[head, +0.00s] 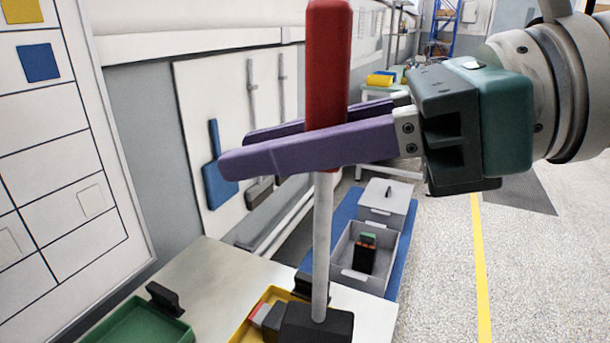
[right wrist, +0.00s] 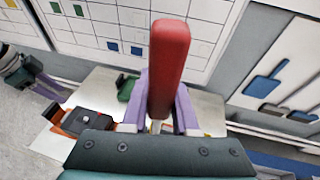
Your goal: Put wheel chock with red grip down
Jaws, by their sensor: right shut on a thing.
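The wheel chock has a red grip (head: 328,65), a thin grey rod (head: 321,245) and a black block (head: 317,324) at its lower end. It hangs upright in the head view. My right gripper (head: 312,146) is shut on the red grip, with its purple fingers on either side. In the right wrist view the red grip (right wrist: 168,65) stands up between the fingers. The block appears over the table (head: 375,318); I cannot tell whether it touches. My left gripper (right wrist: 42,85) shows small at the left of the right wrist view; its opening is unclear.
A green tray (head: 140,328) and a yellow tray (head: 250,325) with small parts sit on the table. Grey bins (head: 345,260) stand on a blue surface beyond it. A white gridded board (head: 70,170) is at the left. Open floor (head: 440,265) lies right.

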